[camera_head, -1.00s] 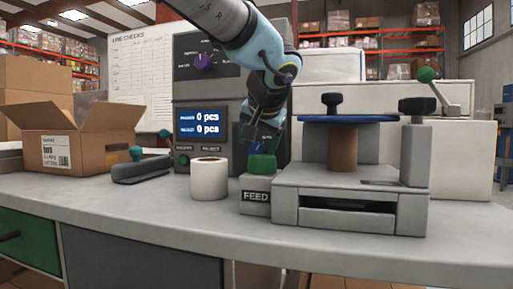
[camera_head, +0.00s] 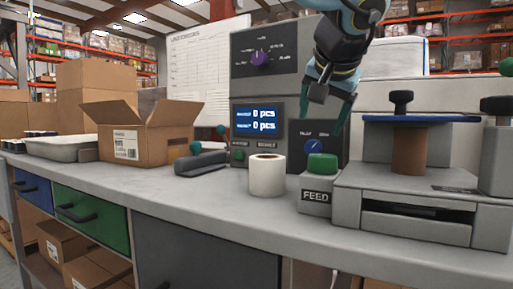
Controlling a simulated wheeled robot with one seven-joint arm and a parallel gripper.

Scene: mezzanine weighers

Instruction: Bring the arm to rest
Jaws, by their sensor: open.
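My arm comes down from the top of the camera_head view. My gripper (camera_head: 322,118) hangs in the air, its teal fingers pointing down, open with nothing between them. It is in front of the grey weigher unit's dark panel with a blue dial (camera_head: 314,147). The green button (camera_head: 322,164) on the FEED box (camera_head: 316,198) lies below the fingers, with a clear gap. The depth between the fingers and the dial panel is hard to tell.
A white roll (camera_head: 267,175), a grey stapler-like tool (camera_head: 202,162) and an open carton (camera_head: 144,138) stand on the grey bench (camera_head: 150,182). A grey press-like device (camera_head: 420,200) stands at right. A display (camera_head: 255,120) reads 0 pcs twice. The bench's front strip is clear.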

